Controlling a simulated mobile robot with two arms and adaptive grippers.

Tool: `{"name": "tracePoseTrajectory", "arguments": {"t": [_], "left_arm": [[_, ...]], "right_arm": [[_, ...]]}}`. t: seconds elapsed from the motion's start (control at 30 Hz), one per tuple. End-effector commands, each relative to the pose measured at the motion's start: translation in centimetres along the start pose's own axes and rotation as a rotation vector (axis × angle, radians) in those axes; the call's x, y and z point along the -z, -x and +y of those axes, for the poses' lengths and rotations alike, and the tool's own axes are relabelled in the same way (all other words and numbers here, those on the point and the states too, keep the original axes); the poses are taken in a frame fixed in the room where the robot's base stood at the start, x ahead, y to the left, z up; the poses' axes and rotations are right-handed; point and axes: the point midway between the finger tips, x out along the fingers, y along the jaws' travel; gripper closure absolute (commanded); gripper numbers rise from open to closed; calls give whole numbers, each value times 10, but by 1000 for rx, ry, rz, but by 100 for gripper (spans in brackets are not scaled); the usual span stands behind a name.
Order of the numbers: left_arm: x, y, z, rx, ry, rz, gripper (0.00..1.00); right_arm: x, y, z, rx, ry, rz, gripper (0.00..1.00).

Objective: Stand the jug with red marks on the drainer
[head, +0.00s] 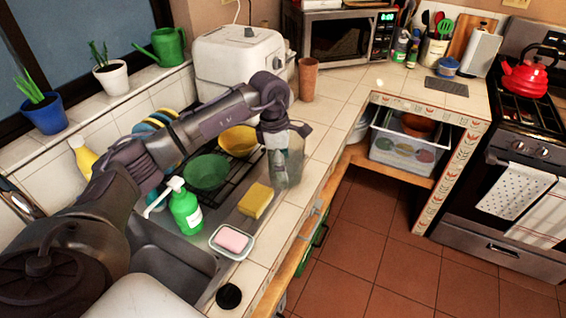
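A clear, see-through jug (288,168) is upright below my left gripper (284,138), near the front edge of the counter. The gripper is at the jug's top and appears shut on it; the fingertips are small and partly hidden. I cannot make out red marks on the jug. I cannot tell whether the jug's base touches anything. My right gripper is not in view.
A yellow sponge (256,201), a pink soap in a dish (232,241) and a green soap bottle (185,210) are near the sink. A terracotta cup (307,80) and white appliance (238,62) stand behind. Counter right of the jug is clear.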

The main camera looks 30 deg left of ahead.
Motion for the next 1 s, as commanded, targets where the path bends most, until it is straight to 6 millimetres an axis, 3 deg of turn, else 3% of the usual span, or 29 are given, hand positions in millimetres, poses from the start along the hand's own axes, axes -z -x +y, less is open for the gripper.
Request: {"name": "tracePoseTrajectory", "arguments": {"t": [0.17,0.4,0.6,1.0], "left_arm": [[0,24,1,-5,0,-1,25],[0,77,1,-6,0,-3,25],[0,109,1,-3,0,-2,25],[0,121,0,0,-1,0,25]], "right_arm": [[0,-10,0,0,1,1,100],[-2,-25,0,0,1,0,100],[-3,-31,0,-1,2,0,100],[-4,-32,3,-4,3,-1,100]]}}
